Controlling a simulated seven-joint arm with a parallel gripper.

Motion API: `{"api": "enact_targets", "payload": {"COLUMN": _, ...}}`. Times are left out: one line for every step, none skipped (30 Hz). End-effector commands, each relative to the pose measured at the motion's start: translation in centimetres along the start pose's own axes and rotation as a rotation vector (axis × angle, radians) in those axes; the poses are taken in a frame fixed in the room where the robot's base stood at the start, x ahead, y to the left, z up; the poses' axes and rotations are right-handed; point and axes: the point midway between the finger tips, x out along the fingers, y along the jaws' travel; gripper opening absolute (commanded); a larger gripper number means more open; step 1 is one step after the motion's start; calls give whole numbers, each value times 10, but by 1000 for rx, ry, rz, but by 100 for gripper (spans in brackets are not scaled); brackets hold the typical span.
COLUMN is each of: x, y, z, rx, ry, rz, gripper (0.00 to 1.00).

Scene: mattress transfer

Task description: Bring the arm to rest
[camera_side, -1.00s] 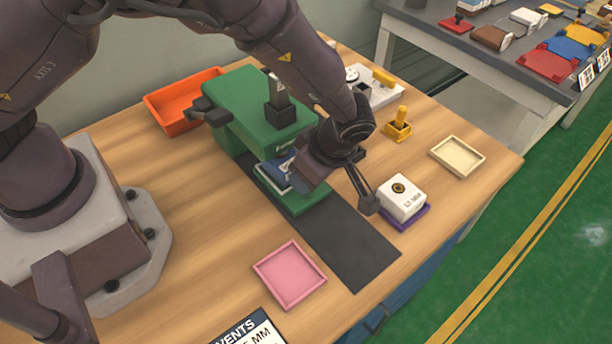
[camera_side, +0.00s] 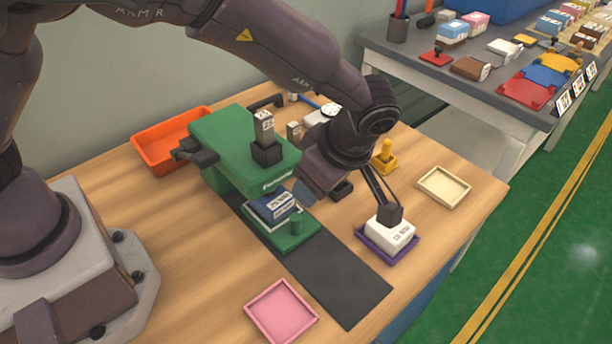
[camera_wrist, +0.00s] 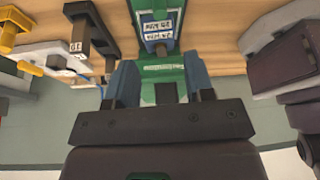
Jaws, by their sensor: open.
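My gripper (camera_side: 322,190) hangs beside the green press (camera_side: 240,140), to the right of its lower plate. In the wrist view my gripper (camera_wrist: 162,78) shows two blue fingertips spread apart with nothing between them. A dark blue block with a white label (camera_side: 274,206) sits on the press's green lower plate (camera_side: 290,243). The blue block also shows in the wrist view (camera_wrist: 159,32), past the fingertips and apart from them.
A white block (camera_side: 390,235) sits in a purple tray (camera_side: 373,254) to the right. A pink tray (camera_side: 281,312), a cream tray (camera_side: 443,187) and an orange bin (camera_side: 170,140) lie around. A yellow stamp-like piece (camera_side: 385,158) stands behind my gripper.

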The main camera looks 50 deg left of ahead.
Motion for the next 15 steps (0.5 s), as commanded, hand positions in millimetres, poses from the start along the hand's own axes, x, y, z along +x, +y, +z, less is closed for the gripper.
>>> {"api": "enact_targets", "payload": {"x": 0, "y": 0, "z": 0, "rx": 53, "ry": -1, "rz": 1, "gripper": 48}}
{"api": "enact_targets", "payload": {"x": 0, "y": 1, "z": 0, "rx": 100, "ry": -1, "rz": 3, "gripper": 48}}
{"api": "enact_targets", "payload": {"x": 2, "y": 0, "z": 0, "rx": 176, "ry": 1, "rz": 4, "gripper": 48}}
{"api": "enact_targets", "payload": {"x": 5, "y": -2, "z": -2, "rx": 245, "ry": 5, "rz": -2, "gripper": 48}}
{"api": "enact_targets", "payload": {"x": 9, "y": -5, "z": -3, "rx": 324, "ry": 10, "rz": -10, "gripper": 48}}
{"api": "enact_targets", "payload": {"x": 11, "y": -12, "z": -5, "rx": 442, "ry": 8, "rz": -21, "gripper": 48}}
{"api": "enact_targets", "payload": {"x": 11, "y": -17, "z": -6, "rx": 534, "ry": -3, "rz": -27, "gripper": 48}}
{"api": "enact_targets", "payload": {"x": 9, "y": -21, "z": -10, "rx": 622, "ry": -20, "rz": -32, "gripper": 48}}
{"api": "enact_targets", "payload": {"x": 5, "y": -27, "z": -16, "rx": 735, "ry": -50, "rz": -34, "gripper": 48}}
{"api": "enact_targets", "payload": {"x": 2, "y": -30, "z": -22, "rx": 817, "ry": -75, "rz": -31, "gripper": 48}}
{"api": "enact_targets", "payload": {"x": -2, "y": -34, "z": -28, "rx": 896, "ry": -104, "rz": -25, "gripper": 48}}
{"api": "enact_targets", "payload": {"x": -8, "y": -39, "z": -37, "rx": 1001, "ry": -143, "rz": -11, "gripper": 48}}
{"api": "enact_targets", "payload": {"x": -13, "y": -42, "z": -45, "rx": 1079, "ry": -173, "rz": 6, "gripper": 48}}
{"api": "enact_targets", "payload": {"x": -19, "y": -46, "z": -53, "rx": 1155, "ry": -202, "rz": 28, "gripper": 48}}
{"api": "enact_targets", "payload": {"x": -26, "y": -51, "z": -65, "rx": 1249, "ry": -238, "rz": 65, "gripper": 48}}
